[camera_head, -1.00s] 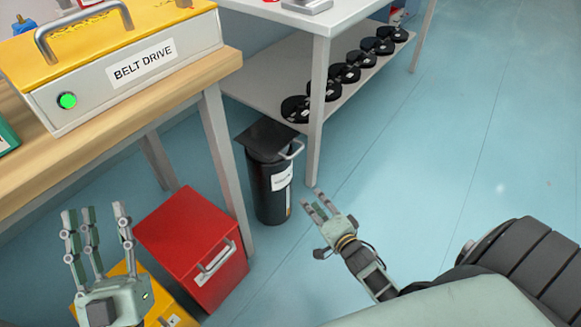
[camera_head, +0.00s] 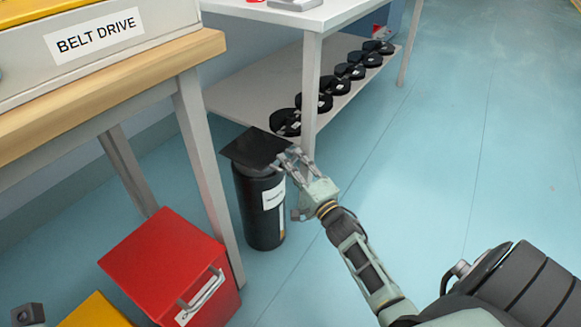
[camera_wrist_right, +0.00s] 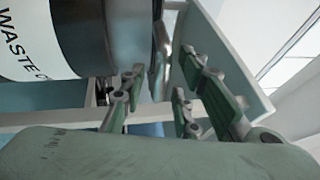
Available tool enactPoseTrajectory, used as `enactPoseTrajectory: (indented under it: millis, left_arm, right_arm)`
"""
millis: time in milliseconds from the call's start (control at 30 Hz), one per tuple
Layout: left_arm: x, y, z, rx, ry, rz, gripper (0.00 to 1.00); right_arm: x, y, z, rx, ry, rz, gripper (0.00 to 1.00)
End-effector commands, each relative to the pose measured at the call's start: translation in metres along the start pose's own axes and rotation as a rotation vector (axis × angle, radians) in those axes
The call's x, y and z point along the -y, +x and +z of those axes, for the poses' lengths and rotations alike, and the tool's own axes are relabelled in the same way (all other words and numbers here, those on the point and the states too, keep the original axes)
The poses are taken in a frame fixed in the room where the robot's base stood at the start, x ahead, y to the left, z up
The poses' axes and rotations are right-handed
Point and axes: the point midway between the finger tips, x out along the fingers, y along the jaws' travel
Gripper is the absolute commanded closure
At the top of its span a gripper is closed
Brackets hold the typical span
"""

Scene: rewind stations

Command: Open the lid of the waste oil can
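The waste oil can (camera_head: 258,212) is a black cylinder with a white label, upright on the floor. Its flat square black lid (camera_head: 252,147) lies over the top. My right gripper (camera_head: 288,160) is at the lid's front right edge, where the handle is mostly hidden by the fingers. In the right wrist view the can (camera_wrist_right: 75,35) is at left, and a metal handle bar (camera_wrist_right: 163,55) shows beyond the spread fingers of the right gripper (camera_wrist_right: 158,98). I cannot tell whether they touch it. Only a small grey piece, apparently my left gripper (camera_head: 27,315), shows at bottom left.
A wooden bench (camera_head: 100,95) bears the belt drive box (camera_head: 95,45). A red box (camera_head: 165,262) and a yellow box (camera_head: 95,312) stand by its leg. A white table (camera_head: 310,14) with several black reels on its lower shelf (camera_head: 240,100) is behind the can. The floor at right is clear.

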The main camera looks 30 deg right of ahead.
Motion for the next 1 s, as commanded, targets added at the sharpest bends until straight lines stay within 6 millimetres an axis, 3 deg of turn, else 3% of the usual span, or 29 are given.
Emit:
enactPoseTrajectory:
  millis: [333, 667, 1000]
  left_arm:
    - [-0.0001, 0.0014, 0.0008, -0.004, 0.001, 0.003, 0.6]
    - [-0.0003, 0.0014, 0.0007, -0.004, 0.001, 0.003, 0.6]
    - [-0.0002, 0.0013, 0.0006, -0.005, 0.0, 0.003, 0.6]
  right_arm:
    - [-0.0003, 0.0057, 0.0, -0.001, 0.001, 0.002, 0.71]
    - [-0.0004, 0.0054, 0.0001, -0.001, 0.001, 0.002, 1.0]
    - [-0.0009, 0.0052, 0.0001, -0.001, 0.002, 0.003, 1.0]
